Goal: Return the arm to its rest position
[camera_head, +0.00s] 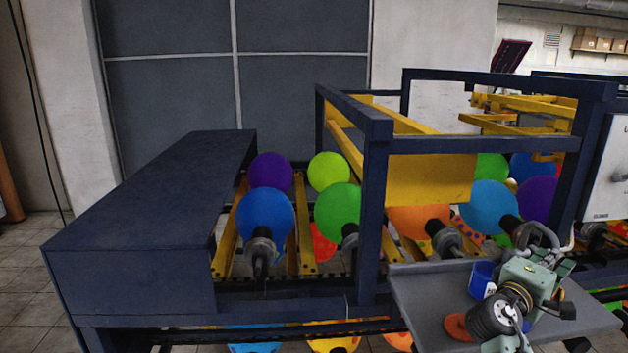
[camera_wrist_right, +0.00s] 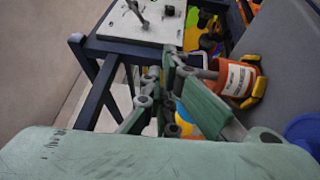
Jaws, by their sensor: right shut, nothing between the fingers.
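My right gripper (camera_head: 556,266), green and grey, shows at the lower right of the head view, above the grey tray (camera_head: 425,300). Its fingers also show in the right wrist view (camera_wrist_right: 172,85), and they are shut with nothing held. A blue cup (camera_head: 482,278) stands on the tray beside the right arm, and its rim shows at the right edge of the wrist view (camera_wrist_right: 305,130). A red-orange container with a white label (camera_wrist_right: 229,78) is beside the fingers, apart from the grip. My left gripper is not in view.
A dark-blue frame (camera_head: 376,210) with yellow bars stands behind the tray. Several colored balloons, such as a blue one (camera_head: 265,214) and a green one (camera_head: 338,203), sit on holders. A white control panel (camera_head: 606,175) is at the right edge. A dark cover (camera_head: 150,190) is at left.

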